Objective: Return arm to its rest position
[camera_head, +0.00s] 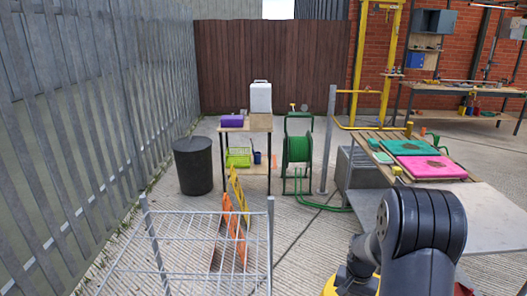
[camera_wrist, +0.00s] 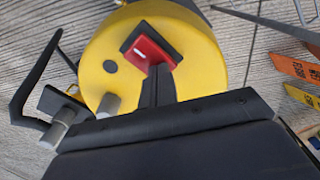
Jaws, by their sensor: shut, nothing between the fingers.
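My arm (camera_head: 420,235) stands at the lower right of the head view, its dark grey links folded close to my body. My gripper is not visible there.
A wire rack (camera_head: 205,243) stands in front at left, with orange and yellow barriers (camera_head: 236,225) behind it. A slatted table (camera_head: 372,148) with teal and pink trays is at right, near my arm. A black bin (camera_head: 193,166) and green hose reel (camera_head: 298,149) stand farther back.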

